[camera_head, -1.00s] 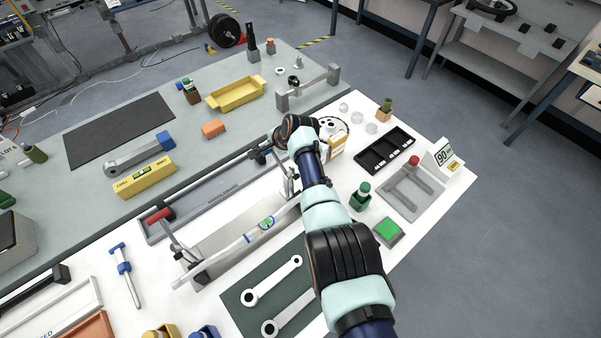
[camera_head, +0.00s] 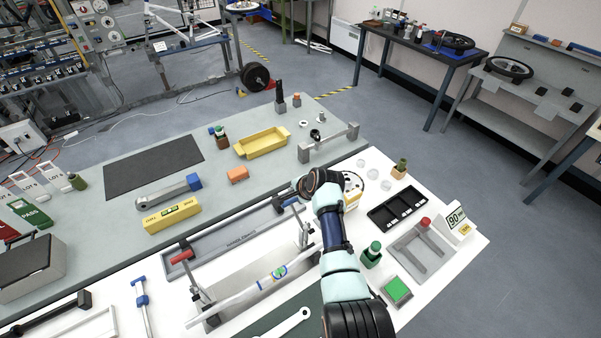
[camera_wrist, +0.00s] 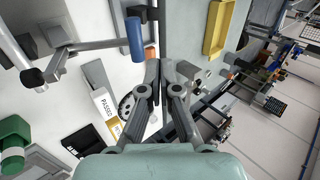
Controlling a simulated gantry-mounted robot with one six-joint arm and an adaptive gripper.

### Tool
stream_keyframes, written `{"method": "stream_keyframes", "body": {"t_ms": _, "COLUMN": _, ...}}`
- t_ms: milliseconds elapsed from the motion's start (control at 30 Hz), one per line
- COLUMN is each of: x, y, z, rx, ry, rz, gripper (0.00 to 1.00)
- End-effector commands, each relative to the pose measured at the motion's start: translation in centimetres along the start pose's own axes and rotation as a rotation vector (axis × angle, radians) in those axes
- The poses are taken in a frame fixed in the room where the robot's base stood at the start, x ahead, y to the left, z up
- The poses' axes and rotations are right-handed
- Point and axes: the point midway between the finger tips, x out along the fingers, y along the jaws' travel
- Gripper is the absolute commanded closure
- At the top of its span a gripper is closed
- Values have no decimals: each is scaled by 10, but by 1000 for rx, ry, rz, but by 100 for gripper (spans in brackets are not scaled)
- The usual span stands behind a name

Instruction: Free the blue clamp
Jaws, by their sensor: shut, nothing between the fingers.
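A bright bike-frame tube (camera_head: 245,298) with a blue ring rests in a metal fixture on the white bench. The blue clamp (camera_wrist: 135,38) shows in the wrist view as a blue handle on a metal lever, left of and above my fingers. In the head view its blue handle (camera_head: 291,201) is by the fixture's right upright, partly close to my arm. The lever joins the upright near the tube end (camera_wrist: 33,77). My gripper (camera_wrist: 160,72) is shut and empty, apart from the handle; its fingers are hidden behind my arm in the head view.
A red-handled clamp (camera_head: 181,257) is at the fixture's left end. A dark tray (camera_head: 397,212), a green bottle (camera_head: 371,255) and a green button box (camera_head: 397,290) lie right of my arm. A yellow tray (camera_head: 262,143) is on the grey bench behind.

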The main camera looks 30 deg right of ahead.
Motion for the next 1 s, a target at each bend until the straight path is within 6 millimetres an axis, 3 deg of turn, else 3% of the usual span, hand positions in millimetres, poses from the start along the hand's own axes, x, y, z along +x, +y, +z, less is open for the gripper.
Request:
{"method": "stream_keyframes", "body": {"t_ms": 100, "x": -28, "y": -11, "z": 0, "rx": -1, "ry": 1, "rz": -3, "gripper": 100}}
{"method": "stream_keyframes", "body": {"t_ms": 333, "x": -61, "y": -22, "z": 0, "rx": -1, "ry": 0, "rz": -2, "gripper": 100}}
{"method": "stream_keyframes", "body": {"t_ms": 1000, "x": -68, "y": -25, "z": 2, "rx": -9, "ry": 0, "rz": -2, "gripper": 100}}
